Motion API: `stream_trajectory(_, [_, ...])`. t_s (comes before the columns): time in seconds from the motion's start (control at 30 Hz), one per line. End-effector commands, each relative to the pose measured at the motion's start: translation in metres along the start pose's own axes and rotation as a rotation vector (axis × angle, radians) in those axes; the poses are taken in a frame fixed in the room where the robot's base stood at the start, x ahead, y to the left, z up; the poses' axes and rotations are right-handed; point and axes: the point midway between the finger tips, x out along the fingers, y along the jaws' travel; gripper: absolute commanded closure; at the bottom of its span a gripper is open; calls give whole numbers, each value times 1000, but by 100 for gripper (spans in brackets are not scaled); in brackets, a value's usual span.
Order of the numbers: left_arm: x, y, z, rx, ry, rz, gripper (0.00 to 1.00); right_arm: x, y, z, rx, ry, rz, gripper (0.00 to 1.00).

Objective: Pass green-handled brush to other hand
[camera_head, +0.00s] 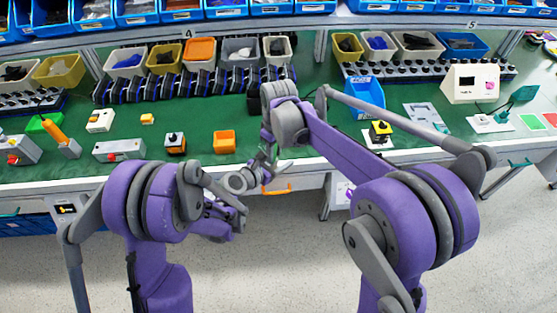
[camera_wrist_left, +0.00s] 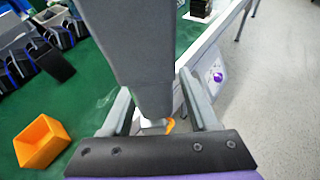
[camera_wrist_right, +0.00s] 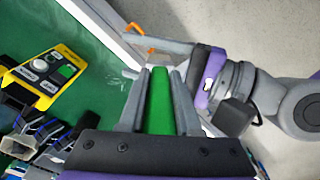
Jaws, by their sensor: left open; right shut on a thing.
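The brush's green handle (camera_wrist_right: 160,100) stands between the fingers of my right gripper (camera_wrist_right: 163,80) in the right wrist view. That gripper is shut on it. The rest of the brush is hidden, and I cannot make the brush out in the head view. My left gripper (camera_wrist_left: 157,90) is open, its two fingers spread on either side of a grey part in the left wrist view. It also shows just beyond the green handle in the right wrist view (camera_wrist_right: 140,50). In the head view the grippers are close together near the table's front edge; whether the left touches the handle cannot be told.
The green table (camera_head: 330,155) holds an orange box (camera_head: 224,142), a yellow-topped switch (camera_head: 380,132) and a blue bin (camera_head: 366,97). Rows of bins and dark parts line the back. An orange handle (camera_head: 276,189) sticks out below the front edge. The floor in front is clear.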

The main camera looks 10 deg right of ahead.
Motion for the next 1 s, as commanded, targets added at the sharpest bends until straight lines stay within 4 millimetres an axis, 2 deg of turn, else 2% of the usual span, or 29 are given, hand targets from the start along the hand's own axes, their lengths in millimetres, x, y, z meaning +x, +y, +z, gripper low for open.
stream_trajectory(0.07, [0, 0, 0, 0, 0, 0, 42, 0, 0, 0, 0, 0, 0, 100])
stream_trajectory(0.3, [0, 0, 0, 0, 0, -1, 85, 0, 0, 0, 0, 1, 0, 100])
stream_trajectory(0.4, [0, -1, 0, 0, 0, -3, 100, 0, 0, -1, 0, 2, 0, 100])
stream_trajectory(0.53, [0, -2, 0, 1, 0, -4, 100, 0, 0, -1, -1, 4, 1, 100])
stream_trajectory(0.57, [0, -2, 0, 1, 0, -4, 100, 0, 0, -1, -1, 4, 1, 66])
stream_trajectory(0.73, [0, -1, 0, 0, 0, -3, 100, 0, 0, -1, 0, 2, 1, 35])
stream_trajectory(0.77, [0, -1, 0, 0, 0, -2, 100, 0, 0, -1, 0, 2, 0, 33])
stream_trajectory(1.0, [0, 0, 0, 0, 0, 0, 100, -1, -1, 0, -1, 0, -2, 33])
